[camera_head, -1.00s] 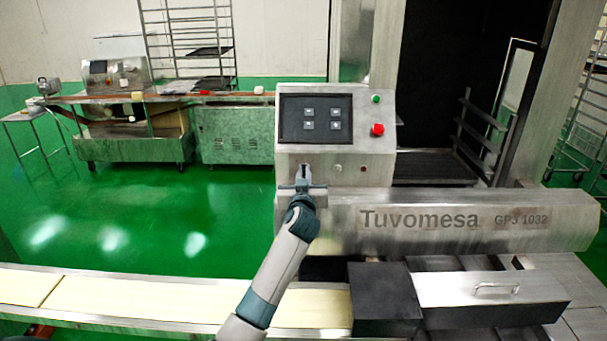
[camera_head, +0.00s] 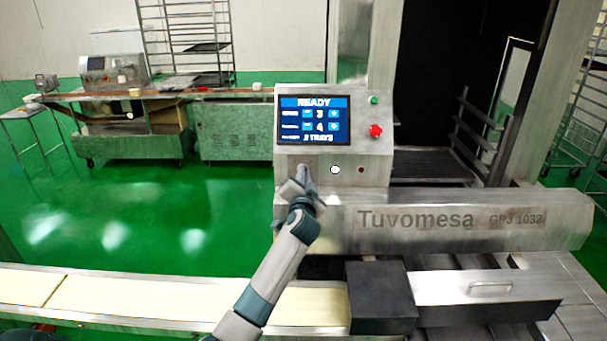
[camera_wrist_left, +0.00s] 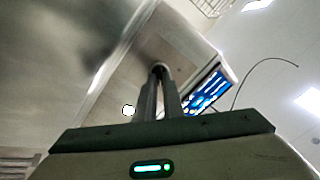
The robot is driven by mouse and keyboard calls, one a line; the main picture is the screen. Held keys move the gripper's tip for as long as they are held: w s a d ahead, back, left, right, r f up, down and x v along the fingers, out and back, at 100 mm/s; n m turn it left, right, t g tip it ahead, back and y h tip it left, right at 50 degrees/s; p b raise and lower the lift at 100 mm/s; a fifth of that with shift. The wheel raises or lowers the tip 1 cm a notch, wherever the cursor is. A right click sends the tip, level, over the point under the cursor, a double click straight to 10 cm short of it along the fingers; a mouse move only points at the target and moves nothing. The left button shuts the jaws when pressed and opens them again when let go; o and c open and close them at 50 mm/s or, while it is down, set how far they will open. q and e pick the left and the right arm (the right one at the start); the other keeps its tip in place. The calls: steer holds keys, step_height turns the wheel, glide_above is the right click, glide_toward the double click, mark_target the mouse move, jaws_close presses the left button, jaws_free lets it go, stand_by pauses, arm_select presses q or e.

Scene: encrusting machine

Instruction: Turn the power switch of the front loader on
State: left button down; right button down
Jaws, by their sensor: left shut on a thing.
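The front loader is the steel machine marked Tuvomesa (camera_head: 415,219), with a control box (camera_head: 352,171) on top. Its screen (camera_head: 313,141) is lit blue and reads READY. A round lamp (camera_head: 335,170) below the screen glows white, and it also shows in the left wrist view (camera_wrist_left: 128,110). My left gripper (camera_head: 304,172) is at the lower left of the box front, rolled to a slant. In the left wrist view its fingers (camera_wrist_left: 158,72) are shut on the power switch, which they mostly hide. My right gripper is not in view.
A red button (camera_head: 375,131) and a green button (camera_head: 374,100) sit right of the screen. A conveyor (camera_head: 180,300) runs below my left arm. A dark box (camera_head: 380,298) stands in front of the loader. Green floor lies open at the left.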

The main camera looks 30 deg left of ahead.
arm_select(q)
steer(key=shift+f+m, duration=0.1)
steer(key=shift+m, duration=0.2)
steer(key=c, duration=1.9)
jaws_free()
steer(key=shift+o, duration=0.2)
steer(key=shift+s+d, duration=0.1)
steer(key=b+v, duration=0.4)
steer(key=v, duration=1.3)
steer(key=shift+d, duration=0.15)
